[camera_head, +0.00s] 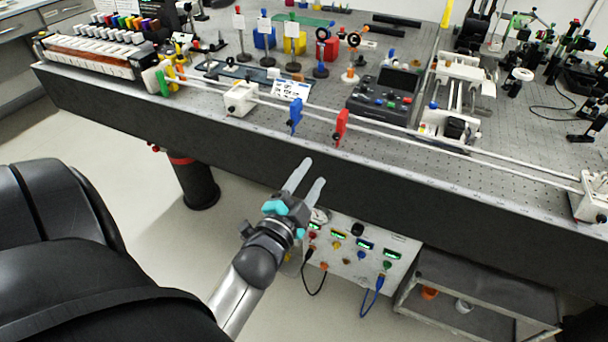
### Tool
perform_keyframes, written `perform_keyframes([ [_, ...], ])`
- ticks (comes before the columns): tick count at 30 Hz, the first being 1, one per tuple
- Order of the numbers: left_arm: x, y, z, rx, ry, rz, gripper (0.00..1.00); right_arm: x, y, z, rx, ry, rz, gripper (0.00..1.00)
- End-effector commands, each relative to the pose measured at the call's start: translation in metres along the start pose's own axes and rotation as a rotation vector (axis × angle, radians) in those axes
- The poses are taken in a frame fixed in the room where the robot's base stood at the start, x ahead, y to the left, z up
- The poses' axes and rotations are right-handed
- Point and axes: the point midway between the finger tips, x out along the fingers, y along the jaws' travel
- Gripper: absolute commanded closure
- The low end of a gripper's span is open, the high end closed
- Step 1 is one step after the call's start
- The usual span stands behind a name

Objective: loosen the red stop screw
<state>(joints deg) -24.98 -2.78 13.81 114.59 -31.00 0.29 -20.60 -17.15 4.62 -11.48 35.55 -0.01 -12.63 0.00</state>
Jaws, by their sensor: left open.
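A red stop (341,126) sits on the long white rail (400,139) along the front of the bench. Its screw cannot be told apart from its body at this size. A blue stop (295,114) sits on the same rail to its left. My left gripper (314,171) is open, with its two pale fingers spread and nothing between them. In the picture it lies below the two stops, in front of the bench's dark front side, apart from the red stop. My right gripper is not in view.
A white block (241,98) carries the rail on the left, and another (592,197) on the right. A dark control box (382,97) stands behind the rail. Below the bench is a white panel (345,255) with cables, beside a grey cart (480,290).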

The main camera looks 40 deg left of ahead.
Motion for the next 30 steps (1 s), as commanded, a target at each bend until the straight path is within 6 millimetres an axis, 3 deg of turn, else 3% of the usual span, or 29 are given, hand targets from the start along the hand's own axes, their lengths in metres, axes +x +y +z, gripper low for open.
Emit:
perform_keyframes([
  [3,-0.015,0.000,0.001,-0.001,-0.002,0.001,0.49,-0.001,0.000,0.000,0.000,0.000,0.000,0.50],
  [9,-0.026,0.000,0.000,0.001,0.000,0.000,0.49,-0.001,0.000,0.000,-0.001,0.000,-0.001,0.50],
  [26,-0.027,0.000,0.000,0.000,0.001,0.000,0.49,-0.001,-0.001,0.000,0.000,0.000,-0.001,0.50],
  [30,-0.027,0.017,0.007,-0.026,-0.016,0.035,0.49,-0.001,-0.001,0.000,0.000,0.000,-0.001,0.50],
])
